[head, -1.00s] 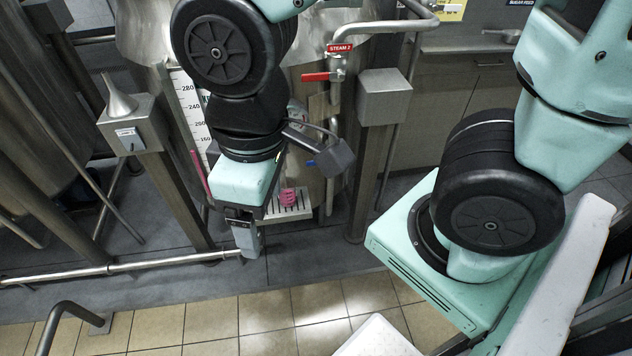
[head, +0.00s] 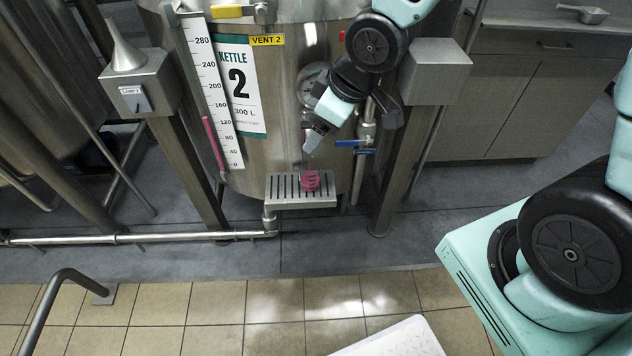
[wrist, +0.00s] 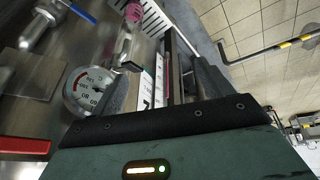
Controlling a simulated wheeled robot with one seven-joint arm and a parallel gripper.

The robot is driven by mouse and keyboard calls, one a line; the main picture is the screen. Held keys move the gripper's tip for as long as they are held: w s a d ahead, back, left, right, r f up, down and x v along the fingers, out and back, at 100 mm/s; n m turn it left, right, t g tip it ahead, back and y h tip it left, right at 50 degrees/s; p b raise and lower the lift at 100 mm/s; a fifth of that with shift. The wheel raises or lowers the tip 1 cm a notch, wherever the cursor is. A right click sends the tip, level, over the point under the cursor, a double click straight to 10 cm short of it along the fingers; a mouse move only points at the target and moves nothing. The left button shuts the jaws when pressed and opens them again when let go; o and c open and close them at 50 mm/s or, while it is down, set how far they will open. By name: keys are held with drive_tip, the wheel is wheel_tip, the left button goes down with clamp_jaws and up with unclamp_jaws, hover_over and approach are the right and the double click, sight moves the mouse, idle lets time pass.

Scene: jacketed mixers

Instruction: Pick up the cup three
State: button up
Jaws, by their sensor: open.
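A small pink cup (head: 311,181) stands on the slotted metal drip tray (head: 285,203) at the front of kettle 2. Its dark marking is too small to read. The cup also shows at the top of the wrist view (wrist: 133,12), near the slotted tray (wrist: 158,20). My gripper (head: 308,149) hangs in front of the kettle, above the cup in the head view, apart from it. In the wrist view its two fingers (wrist: 163,78) stand apart with nothing held between them. The cup lies beyond the fingertips there.
Kettle 2 (head: 285,100) stands close behind my gripper, with a round gauge (head: 308,88) and blue-handled valves (head: 352,143) near it. A grey box (head: 435,75) on a post is at right. A low pipe (head: 130,238) runs left of the tray.

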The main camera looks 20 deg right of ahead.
drive_tip(key=w+d+f+t+y+b, duration=0.1)
drive_tip(key=w+d+f+b, duration=0.25)
drive_tip(key=f, duration=0.25)
drive_tip(key=w+d+f+t+y+b, duration=0.1)
drive_tip(key=w+d+f+b, duration=0.2)
drive_tip(key=f, duration=0.4)
drive_tip(key=t+y+b, duration=0.6)
drive_tip(key=y+b, duration=0.3)
drive_tip(key=b, duration=0.6)
approach(319, 176)
drive_tip(key=shift+n, duration=0.4)
drive_tip(key=x, duration=0.2)
drive_tip(key=b+x, duration=0.1)
drive_tip(key=x, duration=0.4)
drive_tip(key=shift+w+b, duration=0.35)
drive_tip(key=shift+w, duration=0.2)
drive_tip(key=b+x, duration=0.1)
drive_tip(key=x, duration=0.3)
drive_tip(key=shift+s+a+f, duration=0.15)
drive_tip(key=shift+a, duration=0.1)
drive_tip(key=shift+w+a, duration=0.4)
drive_tip(key=c, duration=1.2)
